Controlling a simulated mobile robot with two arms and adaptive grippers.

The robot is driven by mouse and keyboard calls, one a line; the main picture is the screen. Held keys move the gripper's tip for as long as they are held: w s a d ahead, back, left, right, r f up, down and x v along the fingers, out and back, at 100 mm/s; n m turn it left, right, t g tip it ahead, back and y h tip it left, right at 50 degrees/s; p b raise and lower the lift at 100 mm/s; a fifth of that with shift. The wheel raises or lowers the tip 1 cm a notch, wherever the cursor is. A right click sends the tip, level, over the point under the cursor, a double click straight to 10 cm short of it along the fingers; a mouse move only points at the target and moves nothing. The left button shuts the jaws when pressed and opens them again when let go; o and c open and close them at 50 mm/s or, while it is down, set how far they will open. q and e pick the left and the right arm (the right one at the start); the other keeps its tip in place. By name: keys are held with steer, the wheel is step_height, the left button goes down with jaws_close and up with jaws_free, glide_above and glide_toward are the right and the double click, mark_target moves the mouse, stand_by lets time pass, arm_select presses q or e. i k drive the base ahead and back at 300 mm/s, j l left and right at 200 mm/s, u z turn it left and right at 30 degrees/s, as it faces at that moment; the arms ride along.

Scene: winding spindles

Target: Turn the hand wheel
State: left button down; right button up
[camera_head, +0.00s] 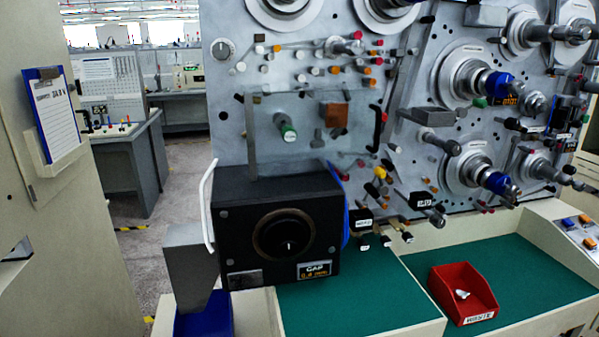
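A black box (325,205) stands at the front of the machine, at the left end of the green work surface. On its front face is a round black wheel or dial (284,235) with a brownish rim and a small light mark at its centre. This is the part that looks most like a hand wheel, but I cannot be sure of it. A label reading "GAP" (317,270) sits at the lower right of that face. Neither of my grippers shows in the head view, and nothing touches the wheel.
A grey panel (225,100) with several spindles rises behind the box. A red bin (463,292) with a small white piece stands on the green surface (350,300). A white bent bar (207,205) and a grey housing (190,262) flank the box's left. A clipboard (54,112) hangs far left.

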mark_target(283, 237)
steer(key=k+z, duration=0.4)
steer(key=k+l+z, duration=0.1)
steer(key=k+z, duration=0.3)
steer(key=k+l+z, duration=0.2)
steer(key=z, duration=0.15)
steer(key=k+l, duration=0.05)
steer(key=k, duration=0.05)
